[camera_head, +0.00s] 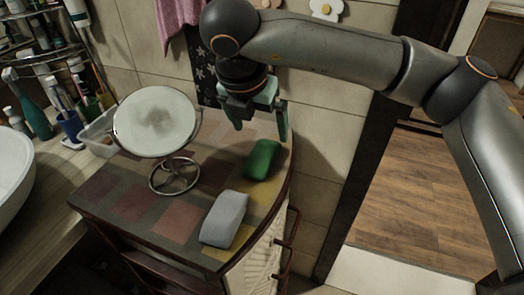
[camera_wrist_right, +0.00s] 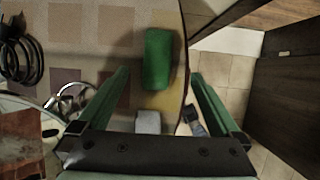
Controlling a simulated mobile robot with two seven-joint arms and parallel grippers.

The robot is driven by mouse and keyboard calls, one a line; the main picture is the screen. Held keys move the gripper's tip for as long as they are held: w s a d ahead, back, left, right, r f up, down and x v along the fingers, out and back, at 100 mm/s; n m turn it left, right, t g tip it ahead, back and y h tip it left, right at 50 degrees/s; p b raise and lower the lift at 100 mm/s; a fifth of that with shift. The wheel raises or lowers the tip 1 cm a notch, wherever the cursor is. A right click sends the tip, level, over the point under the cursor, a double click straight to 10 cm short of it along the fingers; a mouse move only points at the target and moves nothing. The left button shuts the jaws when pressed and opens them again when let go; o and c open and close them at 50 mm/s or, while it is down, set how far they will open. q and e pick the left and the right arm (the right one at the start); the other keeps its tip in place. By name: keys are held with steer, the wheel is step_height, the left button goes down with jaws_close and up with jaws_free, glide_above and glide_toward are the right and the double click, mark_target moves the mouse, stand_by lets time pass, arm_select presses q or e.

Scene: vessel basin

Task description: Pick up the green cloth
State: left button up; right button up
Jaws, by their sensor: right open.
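The green cloth (camera_head: 263,159) is a rolled or folded bundle lying on the tiled cabinet top, near its right edge. It also shows in the right wrist view (camera_wrist_right: 158,59), ahead of and between the fingers. My right gripper (camera_head: 262,126) is open and empty above the cloth, with its green fingers pointing down and apart from it. In the right wrist view the two fingers (camera_wrist_right: 160,95) are spread wide. My left gripper is not in the frames.
A grey folded cloth (camera_head: 224,219) lies in front of the green one. A round mirror (camera_head: 156,122) on a wire stand is to the left. The cabinet top (camera_head: 128,184) ends at a curved right edge. A white basin (camera_head: 12,168) and bottles stand at far left.

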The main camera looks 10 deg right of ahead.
mark_target(264, 151)
steer(key=x, duration=0.3)
steer(key=p+x, duration=0.1)
steer(key=x, duration=0.5)
steer(key=shift+a+f, duration=0.2)
steer(key=shift+f, duration=0.15)
steer(key=c, duration=1.4)
